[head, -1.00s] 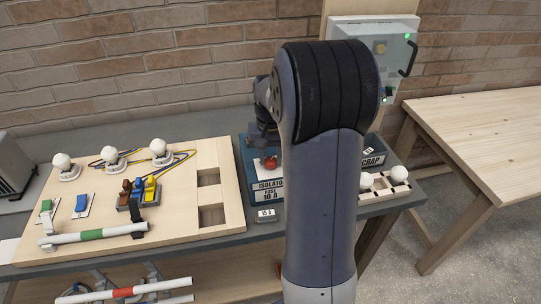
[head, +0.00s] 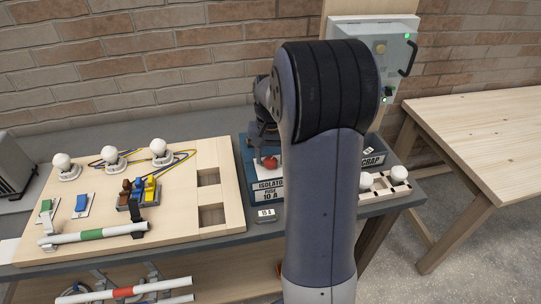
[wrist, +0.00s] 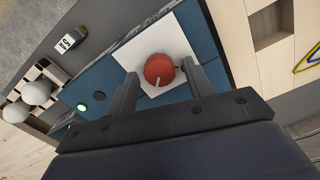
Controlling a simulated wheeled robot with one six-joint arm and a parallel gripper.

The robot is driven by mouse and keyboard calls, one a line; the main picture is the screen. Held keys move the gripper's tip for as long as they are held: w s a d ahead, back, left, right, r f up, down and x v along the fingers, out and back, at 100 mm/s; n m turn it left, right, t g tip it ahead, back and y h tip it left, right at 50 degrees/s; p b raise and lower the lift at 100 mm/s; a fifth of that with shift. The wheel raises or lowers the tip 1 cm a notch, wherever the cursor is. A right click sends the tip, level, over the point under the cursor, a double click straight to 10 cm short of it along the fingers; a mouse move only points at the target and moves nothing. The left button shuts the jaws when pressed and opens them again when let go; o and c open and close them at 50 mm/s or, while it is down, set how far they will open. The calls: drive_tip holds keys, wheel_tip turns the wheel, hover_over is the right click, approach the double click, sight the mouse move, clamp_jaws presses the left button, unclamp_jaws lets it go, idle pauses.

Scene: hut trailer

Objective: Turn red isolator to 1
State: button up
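The red isolator (head: 270,162) is a round red knob on a white plate (wrist: 135,52) on a blue panel, behind the label "ISOLATOR FUSE 10 A". In the wrist view the red knob (wrist: 158,68) shows a short white mark on its side toward my gripper. No 0 or 1 marking can be read. My gripper (wrist: 160,70) is open, with one finger on each side of the knob. A small gap seems to show at the left finger; contact at the right finger cannot be told. In the head view my arm hides part of the panel.
A wooden board (head: 225,180) with lamps, wires and terminals lies left of the panel. A white holder (head: 382,188) with round white bulbs stands at right. A grey box (head: 385,50) with green lights is behind. A green light (wrist: 82,107) shows in the wrist view.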

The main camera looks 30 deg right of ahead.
sight(271, 160)
drive_tip(key=shift+o, duration=0.2)
wheel_tip(271, 160, up, 11)
drive_tip(key=shift+b, duration=0.4)
drive_tip(key=shift+f, duration=0.2)
wheel_tip(271, 160, down, 11)
drive_tip(key=shift+r+p, duration=0.15)
drive_tip(key=shift+p, duration=0.3)
idle(0.4)
